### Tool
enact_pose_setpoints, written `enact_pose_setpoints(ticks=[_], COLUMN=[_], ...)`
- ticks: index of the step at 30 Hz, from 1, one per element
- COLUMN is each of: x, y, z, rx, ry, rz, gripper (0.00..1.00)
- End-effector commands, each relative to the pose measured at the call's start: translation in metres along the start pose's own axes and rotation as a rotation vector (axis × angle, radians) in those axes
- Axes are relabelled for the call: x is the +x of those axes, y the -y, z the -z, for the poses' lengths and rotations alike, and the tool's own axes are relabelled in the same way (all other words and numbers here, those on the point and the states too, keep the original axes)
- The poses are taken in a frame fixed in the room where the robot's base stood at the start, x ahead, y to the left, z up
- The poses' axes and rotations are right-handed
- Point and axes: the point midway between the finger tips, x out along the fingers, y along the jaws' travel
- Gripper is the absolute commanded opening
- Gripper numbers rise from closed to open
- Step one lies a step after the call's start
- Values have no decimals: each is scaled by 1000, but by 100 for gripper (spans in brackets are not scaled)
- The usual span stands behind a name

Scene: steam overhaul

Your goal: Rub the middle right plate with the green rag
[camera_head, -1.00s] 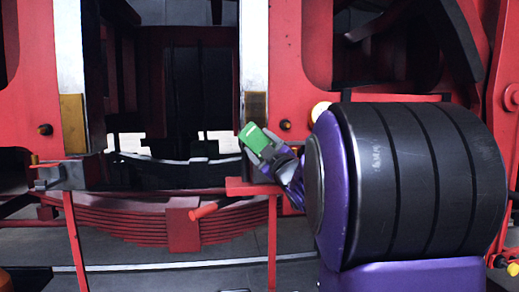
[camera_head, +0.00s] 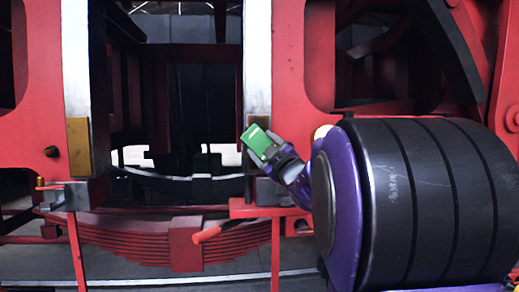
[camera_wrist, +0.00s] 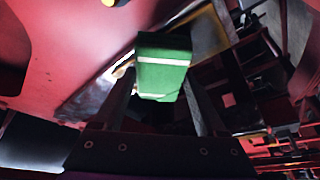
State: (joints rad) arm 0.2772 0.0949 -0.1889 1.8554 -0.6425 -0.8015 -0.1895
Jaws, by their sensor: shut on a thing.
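My gripper (camera_head: 274,154) is shut on the green rag (camera_head: 257,141), a block-like green piece with a pale stripe. The rag also shows in the wrist view (camera_wrist: 163,72), between my two fingers (camera_wrist: 160,98). The middle right plate (camera_head: 258,119) is a dull brownish plate low on the right white upright. In the head view the rag overlaps its lower part. A yellowish plate face (camera_wrist: 207,32) shows behind and beside the rag in the wrist view. I cannot tell whether the rag touches it.
A brass plate (camera_head: 79,147) sits on the left white upright (camera_head: 76,60). The red frame (camera_head: 305,60) surrounds both uprights. A red leaf spring (camera_head: 125,238) and a red bracket (camera_head: 262,209) lie below. The gap between the uprights is dark and open.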

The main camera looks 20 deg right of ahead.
Motion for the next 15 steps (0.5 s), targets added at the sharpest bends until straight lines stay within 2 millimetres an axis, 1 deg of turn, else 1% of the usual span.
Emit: enact_pose_setpoints(ticks=[1,9,15], x=[2,8,10], y=[-5,-22,-27], z=[4,21,25], rx=[0,-2,0], ry=[-1,-1,-1], rz=[-2,-2,-2], gripper=[30,30,30])
